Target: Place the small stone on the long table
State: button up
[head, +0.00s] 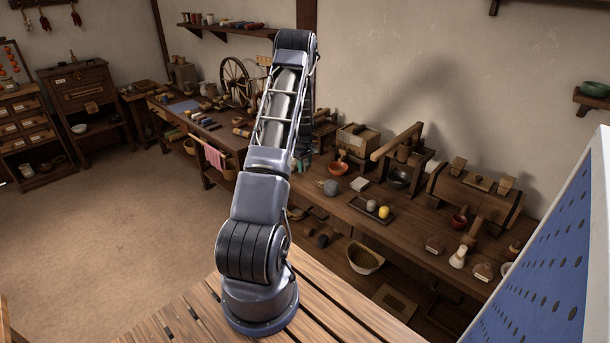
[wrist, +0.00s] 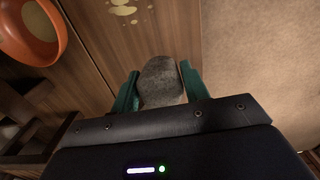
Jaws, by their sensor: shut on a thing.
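My gripper (wrist: 160,88) has two teal fingers, one on each side of a small grey stone (wrist: 162,80), and is shut on it. Below the stone in the wrist view is a brown wooden tabletop (wrist: 105,55), close to its edge. I cannot tell whether the stone touches the wood. In the head view my arm hides most of the gripper and the held stone. A long wooden table (head: 400,222) runs along the wall there, with many things on it. A grey lump (head: 331,187) lies on it near its front edge.
An orange bowl (wrist: 32,30) is left of the gripper; it also shows in the head view (head: 338,168). A dark tray (head: 368,211) holds a yellow piece (head: 384,212). A wooden press (head: 400,155) stands behind. Pale floor (wrist: 250,50) lies right of the tabletop.

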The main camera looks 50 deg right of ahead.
aim_at(305, 179)
jog(key=shift+f, duration=2.45)
jog(key=shift+f, duration=0.15)
jog(key=o, duration=1.2)
notch_tip(305, 179, up, 12)
jog(key=shift+r, duration=0.2)
